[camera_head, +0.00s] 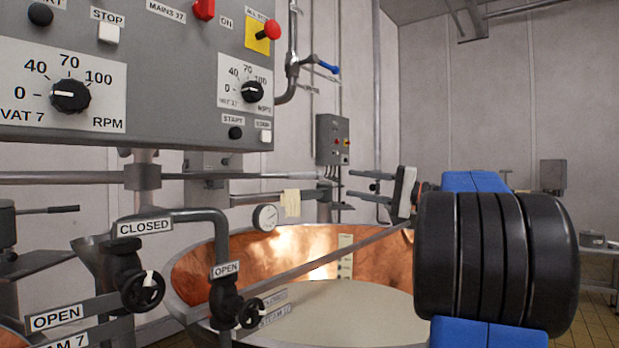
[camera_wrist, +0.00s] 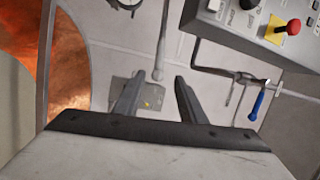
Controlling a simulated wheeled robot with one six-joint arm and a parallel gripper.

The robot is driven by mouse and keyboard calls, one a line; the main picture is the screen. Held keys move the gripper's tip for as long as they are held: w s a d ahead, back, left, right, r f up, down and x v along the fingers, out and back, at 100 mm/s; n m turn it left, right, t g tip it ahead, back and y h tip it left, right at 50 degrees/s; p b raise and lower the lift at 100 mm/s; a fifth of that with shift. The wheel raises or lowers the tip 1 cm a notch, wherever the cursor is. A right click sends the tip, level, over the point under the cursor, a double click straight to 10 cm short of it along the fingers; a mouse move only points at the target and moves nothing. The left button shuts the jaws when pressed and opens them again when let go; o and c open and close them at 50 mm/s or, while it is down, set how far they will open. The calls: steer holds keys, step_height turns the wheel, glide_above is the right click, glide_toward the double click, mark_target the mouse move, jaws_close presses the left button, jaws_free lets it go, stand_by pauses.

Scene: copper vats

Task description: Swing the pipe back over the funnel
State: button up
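A long grey horizontal pipe (camera_head: 245,176) runs behind the valves in the head view, below the control panel. In the wrist view, a grey pipe (camera_wrist: 162,45) comes down from the top, its rounded end lying between my fingertips in the picture. I cannot tell whether it is within reach or farther back. A grey cone-shaped piece (camera_head: 92,256) at the left of the head view looks like the funnel, partly hidden by a valve. My gripper (camera_head: 358,182) points left, above the vat's far rim. The wrist view shows its fingers (camera_wrist: 158,78) apart, with nothing gripped.
A copper vat (camera_head: 205,265) with pale contents fills the lower middle. A control panel (camera_head: 170,75) hangs above. Valves marked closed (camera_head: 142,288) and open (camera_head: 248,312) stand in front. A round gauge (camera_head: 265,217) sits below the pipe. A wall box (camera_head: 332,139) is behind.

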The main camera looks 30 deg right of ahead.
mark_target(308, 177)
steer(key=x, duration=1.6)
steer(key=shift+w+a, duration=0.25)
steer(key=shift+a, duration=0.1)
steer(key=shift+c, duration=0.2)
jaws_close()
